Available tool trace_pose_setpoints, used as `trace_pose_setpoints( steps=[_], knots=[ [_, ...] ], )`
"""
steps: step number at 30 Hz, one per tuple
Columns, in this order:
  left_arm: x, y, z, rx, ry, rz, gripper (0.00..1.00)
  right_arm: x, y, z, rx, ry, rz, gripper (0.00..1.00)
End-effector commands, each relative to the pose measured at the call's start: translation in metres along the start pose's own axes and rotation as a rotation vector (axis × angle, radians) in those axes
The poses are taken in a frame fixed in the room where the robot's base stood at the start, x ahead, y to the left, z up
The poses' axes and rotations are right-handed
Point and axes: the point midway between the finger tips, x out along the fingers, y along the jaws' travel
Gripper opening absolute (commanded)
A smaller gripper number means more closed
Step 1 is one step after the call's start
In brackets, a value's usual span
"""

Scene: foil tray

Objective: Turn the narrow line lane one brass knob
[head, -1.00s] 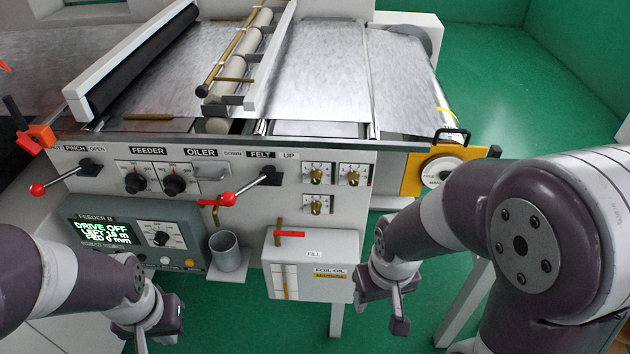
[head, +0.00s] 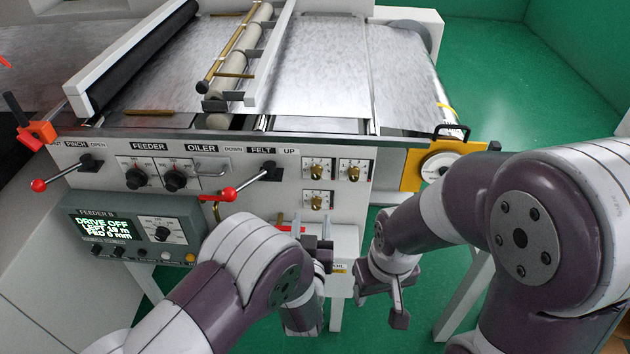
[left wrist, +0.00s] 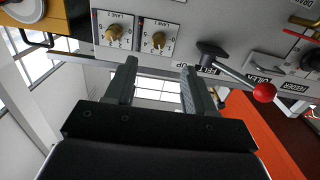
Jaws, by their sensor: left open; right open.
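Three brass knobs sit on small white dial plates on the machine's front panel. In the head view, two are in the upper row, the left one (head: 317,172) and the right one (head: 353,173), with a third knob (head: 317,201) below the left one. Their labels are too small there to tell which is narrow line lane one. The left wrist view shows two brass knobs (left wrist: 115,34) (left wrist: 158,41) beyond the fingertips. My left gripper (head: 322,243) is open and empty, below the knobs and apart from them. My right gripper (head: 385,300) is open and empty, lower right.
A red-balled felt lever (head: 250,181) juts out left of the knobs; it also shows in the left wrist view (left wrist: 240,75). The foil oil box (head: 345,240) is partly hidden behind my left gripper. A yellow bracket (head: 411,170) stands right of the panel. Green floor is open beyond.

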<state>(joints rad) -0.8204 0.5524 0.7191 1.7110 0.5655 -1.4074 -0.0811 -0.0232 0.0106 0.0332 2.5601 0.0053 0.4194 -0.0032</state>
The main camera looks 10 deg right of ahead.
Motion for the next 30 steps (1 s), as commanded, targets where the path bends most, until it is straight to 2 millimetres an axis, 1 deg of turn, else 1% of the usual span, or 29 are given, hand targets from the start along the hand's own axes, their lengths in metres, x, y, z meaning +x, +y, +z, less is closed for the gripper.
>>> trace_pose_setpoints(
  steps=[2, 5, 12, 16, 18, 21, 29, 30],
  knots=[
    [0.005, -0.001, -0.007, 0.002, 0.029, -0.004, 0.54, -0.001, 0.0, 0.0, 0.0, 0.0, 0.0, 0.57],
    [0.022, -0.002, -0.009, 0.004, 0.032, -0.005, 0.54, -0.005, 0.0, -0.001, 0.0, 0.0, 0.0, 0.57],
    [0.085, -0.002, -0.011, 0.003, 0.03, -0.004, 0.54, -0.016, 0.0, -0.002, 0.0, 0.0, 0.0, 0.57],
    [0.11, -0.002, -0.011, 0.004, 0.03, -0.003, 0.54, -0.019, 0.0, -0.002, 0.0, 0.0, 0.0, 0.57],
    [0.118, -0.001, -0.011, 0.003, 0.03, -0.002, 0.54, -0.02, 0.0, -0.002, 0.0, 0.0, 0.0, 0.57],
    [0.124, -0.001, -0.01, 0.004, 0.029, -0.001, 0.54, -0.02, 0.0, -0.002, 0.0, 0.0, 0.0, 0.57],
    [0.127, -0.001, -0.01, 0.004, 0.029, -0.001, 0.54, -0.02, 0.0, -0.002, 0.0, 0.0, 0.0, 0.57],
    [0.127, -0.001, -0.01, 0.004, 0.029, -0.001, 0.48, -0.02, 0.0, -0.002, 0.0, 0.0, 0.0, 0.57]
  ],
)
